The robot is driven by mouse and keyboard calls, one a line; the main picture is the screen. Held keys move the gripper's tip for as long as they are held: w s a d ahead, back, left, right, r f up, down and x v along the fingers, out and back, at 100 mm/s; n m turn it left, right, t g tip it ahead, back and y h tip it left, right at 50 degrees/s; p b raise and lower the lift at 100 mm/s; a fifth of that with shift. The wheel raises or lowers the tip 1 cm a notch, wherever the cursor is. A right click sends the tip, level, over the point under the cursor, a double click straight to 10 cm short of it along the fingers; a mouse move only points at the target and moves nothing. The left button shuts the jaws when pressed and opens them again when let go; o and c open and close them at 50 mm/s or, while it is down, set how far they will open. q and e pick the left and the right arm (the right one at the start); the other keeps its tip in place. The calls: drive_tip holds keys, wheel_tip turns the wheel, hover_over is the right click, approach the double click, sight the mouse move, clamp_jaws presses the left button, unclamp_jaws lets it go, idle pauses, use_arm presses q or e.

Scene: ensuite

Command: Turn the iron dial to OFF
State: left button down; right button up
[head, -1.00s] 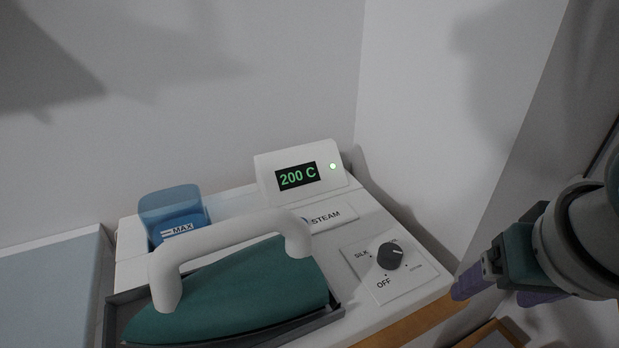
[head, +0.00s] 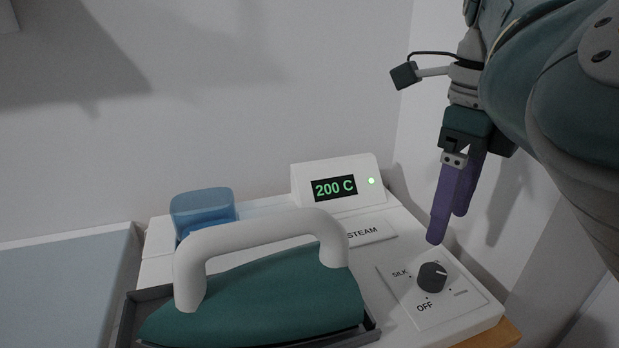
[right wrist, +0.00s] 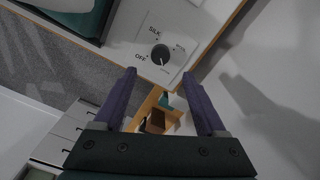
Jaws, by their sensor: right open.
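The dark round dial (head: 432,276) sits on a white plate at the right end of the iron station, with SILK, OFF and other marks around it. Its pale pointer line faces to the right, away from OFF. The dial also shows in the right wrist view (right wrist: 160,53), ahead of the fingers. The display (head: 335,188) reads 200 C beside a lit green lamp. The teal iron (head: 270,290) with a white handle rests in its dark tray. My right gripper (head: 448,228) is open and empty, its purple fingers pointing down above and behind the dial, apart from it. My left gripper is out of view.
A blue water tank (head: 203,210) stands at the back left of the station, and a STEAM plate (head: 368,233) lies behind the dial. Walls close in behind and to the right. A wooden edge (head: 492,335) runs below the station's right front.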

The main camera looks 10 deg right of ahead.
sight(433, 271)
wheel_tip(433, 271, down, 9)
drive_tip(key=shift+f+b, duration=0.2)
drive_tip(key=shift+b, duration=0.3)
drive_tip(key=shift+c, duration=0.3)
clamp_jaws()
